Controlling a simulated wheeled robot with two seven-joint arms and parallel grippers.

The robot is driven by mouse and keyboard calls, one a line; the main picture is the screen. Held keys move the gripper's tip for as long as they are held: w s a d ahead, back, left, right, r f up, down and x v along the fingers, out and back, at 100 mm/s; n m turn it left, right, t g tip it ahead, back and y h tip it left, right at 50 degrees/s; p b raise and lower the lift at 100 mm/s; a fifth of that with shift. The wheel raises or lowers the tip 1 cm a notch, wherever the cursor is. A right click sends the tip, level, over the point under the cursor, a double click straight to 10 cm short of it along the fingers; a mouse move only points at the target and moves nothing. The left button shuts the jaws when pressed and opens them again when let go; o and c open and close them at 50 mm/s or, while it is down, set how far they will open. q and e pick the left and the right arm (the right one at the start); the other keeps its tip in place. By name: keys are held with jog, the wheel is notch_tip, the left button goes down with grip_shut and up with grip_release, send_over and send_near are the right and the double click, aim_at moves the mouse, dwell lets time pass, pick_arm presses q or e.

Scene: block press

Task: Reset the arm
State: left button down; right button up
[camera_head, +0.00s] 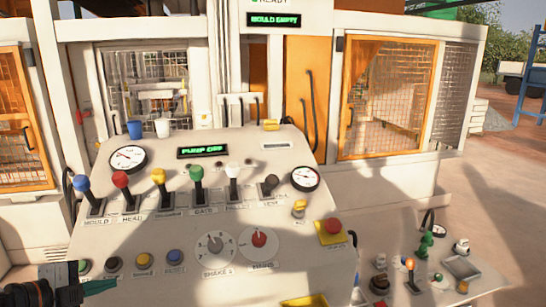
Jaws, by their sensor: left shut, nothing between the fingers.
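My left gripper (98,287) reaches in at the bottom left corner, with dark and green parts showing. Its fingers are shut with nothing between them. It is in front of the lower left of the white control console (130,225), near the row of push buttons. I cannot tell whether it touches the panel. My right gripper is not in view.
The console carries several coloured levers, such as the red lever (121,181), dials and a red button (333,226) on yellow. A lower side panel (395,245) holds more controls. Cups (134,129) stand behind. Paved floor (505,175) lies open at right.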

pick_arm(q)
jog(key=s+d+f+n+g+y, duration=0.15)
jog(key=s+f+n, duration=0.3)
jog(key=f, duration=0.45)
jog(key=s+d+f+n+g+y, duration=0.1)
jog(key=s+d+f+n+y, duration=0.25)
jog(key=f, duration=0.55)
jog(key=s+d+f+n+g, duration=0.2)
jog(key=s+d+f+n, duration=0.15)
jog(key=s, duration=0.45)
jog(key=s+d+f+n+g, duration=0.25)
jog(key=s+d+n, duration=0.2)
jog(key=s, duration=0.35)
notch_tip(320, 180, down, 29)
jog(key=g+b, duration=0.2)
jog(key=b, duration=0.2)
jog(key=s+a+f+g+b, duration=0.1)
jog(key=s+a+f+b, duration=0.2)
jog(key=s+f, duration=1.4)
notch_tip(320, 180, down, 4)
jog(key=shift+s+a+f+y+b, duration=0.2)
jog(key=shift+s+f+y+b, duration=0.1)
jog(key=shift+b, duration=0.35)
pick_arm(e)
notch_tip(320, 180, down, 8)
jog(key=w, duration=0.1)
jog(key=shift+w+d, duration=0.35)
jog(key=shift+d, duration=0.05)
